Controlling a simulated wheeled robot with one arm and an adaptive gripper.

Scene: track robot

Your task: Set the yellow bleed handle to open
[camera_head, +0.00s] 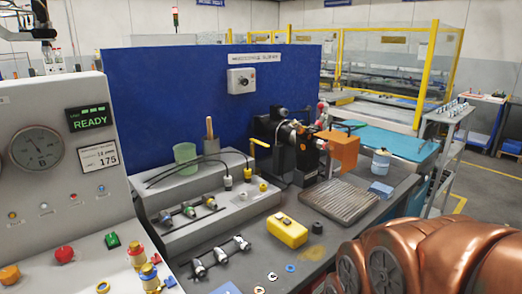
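A small yellow lever (260,143), which looks like the bleed handle, stands at the back of the grey bench unit, in front of the blue panel. A copper-coloured part of my arm fills the lower right corner, well apart from the lever. My gripper is not in view.
A grey console (60,160) with a gauge, buttons and a READY display stands at the left. A yellow box (287,231) and a ribbed grey mat (340,200) lie on the bench.

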